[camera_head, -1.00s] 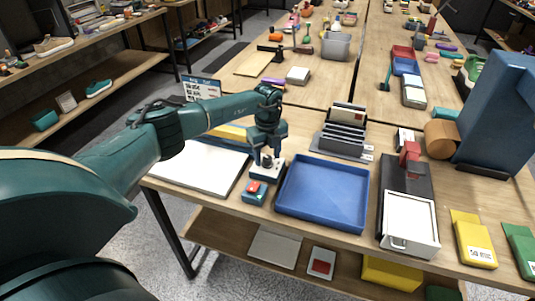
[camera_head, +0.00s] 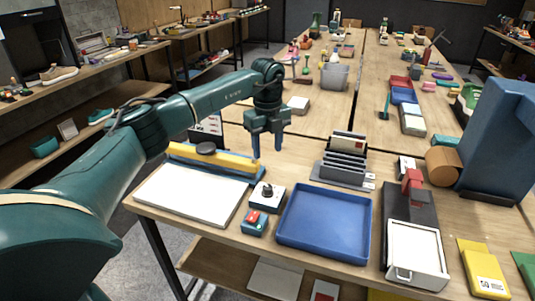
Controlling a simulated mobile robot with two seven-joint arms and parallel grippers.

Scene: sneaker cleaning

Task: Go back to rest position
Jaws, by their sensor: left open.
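My left gripper (camera_head: 267,152) hangs in the air above the near table (camera_head: 372,270), with its fingers pointing down and apart. Nothing is between the fingers. A small white box with a dark knob (camera_head: 267,196) and a teal box with a red button (camera_head: 254,222) stand on the table below and in front of it, apart from the gripper. My left arm reaches in from the left, over the white panel. My right gripper does not show.
A blue tray (camera_head: 324,251) lies right of the boxes. A white panel (camera_head: 192,192) and a yellow bar (camera_head: 213,159) lie at left. A grey rack (camera_head: 343,160) stands behind the tray. A tall blue block (camera_head: 497,125) and a black-and-white device (camera_head: 415,250) stand at right.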

